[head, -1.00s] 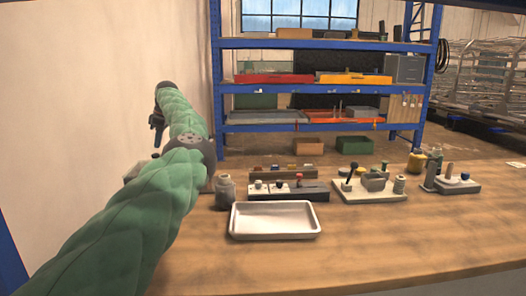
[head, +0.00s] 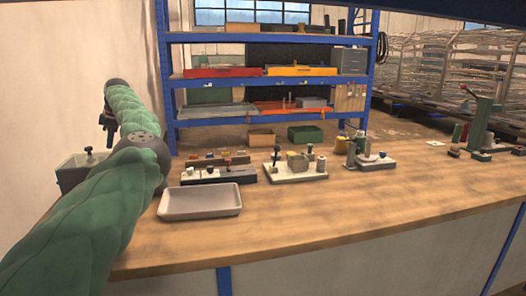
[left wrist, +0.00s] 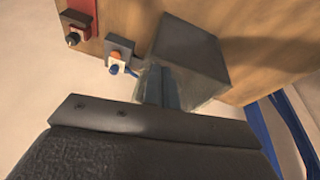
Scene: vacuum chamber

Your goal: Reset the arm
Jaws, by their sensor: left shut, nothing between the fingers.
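My left arm, in a green padded sleeve, reaches in from the left in the head view. My left gripper (head: 108,130) is small and dark there, at the arm's far end, pointing down above the back left of the bench. Its fingers also show in the left wrist view (left wrist: 162,88), close together and holding nothing. A grey box (head: 72,180) with a dark-knobbed part by it stands below the gripper, partly hidden by the arm. A grey block-like box (left wrist: 190,50) lies just beyond the fingers in the wrist view. My right gripper is not in view.
A pale empty tray (head: 200,201) sits on the wooden bench (head: 320,225), right of my arm. Behind it are a dark block with knobs (head: 218,175) and a white fixture plate (head: 295,172). A blue shelf rack (head: 265,38) stands behind. The bench's front is clear.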

